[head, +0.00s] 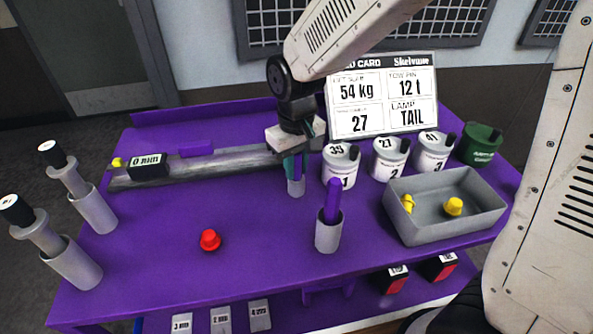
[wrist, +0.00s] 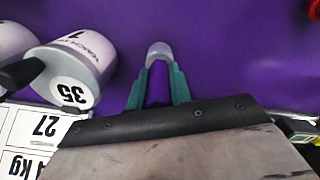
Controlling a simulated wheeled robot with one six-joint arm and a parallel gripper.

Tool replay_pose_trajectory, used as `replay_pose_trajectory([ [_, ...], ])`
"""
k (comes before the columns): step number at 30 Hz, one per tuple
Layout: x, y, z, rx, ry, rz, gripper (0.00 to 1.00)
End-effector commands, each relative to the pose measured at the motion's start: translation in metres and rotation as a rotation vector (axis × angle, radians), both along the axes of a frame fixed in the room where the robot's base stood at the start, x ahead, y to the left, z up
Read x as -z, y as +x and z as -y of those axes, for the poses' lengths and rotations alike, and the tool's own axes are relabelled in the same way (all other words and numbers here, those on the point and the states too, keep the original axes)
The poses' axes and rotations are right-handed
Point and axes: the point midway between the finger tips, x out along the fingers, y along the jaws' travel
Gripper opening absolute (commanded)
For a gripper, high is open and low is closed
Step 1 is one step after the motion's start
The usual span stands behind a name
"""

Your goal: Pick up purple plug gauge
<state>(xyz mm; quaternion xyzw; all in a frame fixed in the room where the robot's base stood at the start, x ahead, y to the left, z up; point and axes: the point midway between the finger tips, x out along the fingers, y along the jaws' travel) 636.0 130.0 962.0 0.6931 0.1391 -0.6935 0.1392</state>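A purple plug gauge (head: 333,198) stands upright, slightly tilted, in a grey cup (head: 328,236) at the front middle of the bench. My gripper (head: 294,170) points down behind and left of it, over a second grey cup (head: 296,187). Whether the fingers press on the stem cannot be told.
Numbered grey canisters (head: 341,166) and a green one (head: 480,145) stand right of my gripper. A grey tray (head: 440,232) holds yellow pieces (head: 453,206). A grey rail (head: 210,166) lies left. A red knob (head: 209,240) sits front left, with clear bench around it.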

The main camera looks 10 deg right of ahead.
Motion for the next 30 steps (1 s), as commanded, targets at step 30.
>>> replay_pose_trajectory([
  [30,-0.101,0.0,0.0,0.0,0.0,0.001,0.01],
])
